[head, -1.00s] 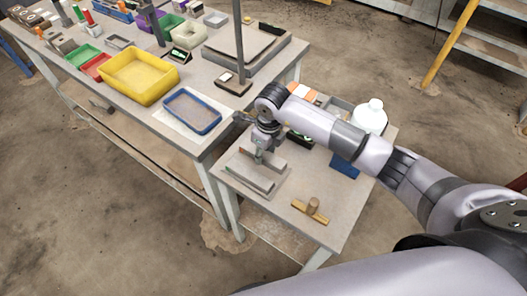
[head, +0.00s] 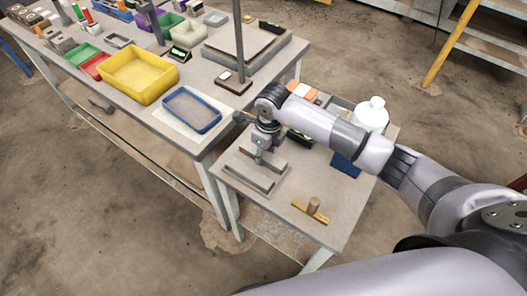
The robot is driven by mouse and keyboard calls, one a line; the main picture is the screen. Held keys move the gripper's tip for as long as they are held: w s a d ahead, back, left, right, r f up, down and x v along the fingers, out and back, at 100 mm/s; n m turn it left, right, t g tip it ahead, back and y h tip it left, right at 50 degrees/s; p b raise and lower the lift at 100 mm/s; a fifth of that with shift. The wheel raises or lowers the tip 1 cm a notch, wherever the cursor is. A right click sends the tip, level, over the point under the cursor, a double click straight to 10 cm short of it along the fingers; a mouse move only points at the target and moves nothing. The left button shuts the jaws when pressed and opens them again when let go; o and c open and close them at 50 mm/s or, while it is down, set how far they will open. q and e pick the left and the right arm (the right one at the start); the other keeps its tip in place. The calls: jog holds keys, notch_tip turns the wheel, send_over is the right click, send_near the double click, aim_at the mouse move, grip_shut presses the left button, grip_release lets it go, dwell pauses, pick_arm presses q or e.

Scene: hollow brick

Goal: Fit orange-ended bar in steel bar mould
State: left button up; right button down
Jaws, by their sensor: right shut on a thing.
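The steel bar mould (head: 250,183) is a flat grey tray-like block on the near left part of the small table. My right gripper (head: 261,158) points down over the mould's far side and is shut on a grey bar (head: 275,163). The gripper covers part of the bar, and I make out no orange end on it. The bar looks low over the mould's far edge; whether it touches is too small to tell. My left gripper is not in view.
A wooden-handled scraper (head: 311,208) lies near the small table's front. A blue tray (head: 192,109) and a yellow bin (head: 138,75) stand on the larger bench.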

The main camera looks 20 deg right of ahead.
jog(key=shift+f+b, duration=0.3)
jog(key=c, duration=1.5)
grip_release()
jog(key=shift+s, duration=0.1)
jog(key=o, duration=0.4)
jog(key=r, duration=0.8)
jog(key=d+r, duration=0.1)
jog(key=r, duration=0.3)
jog(key=shift+s, duration=0.3)
jog(key=shift+f, duration=0.1)
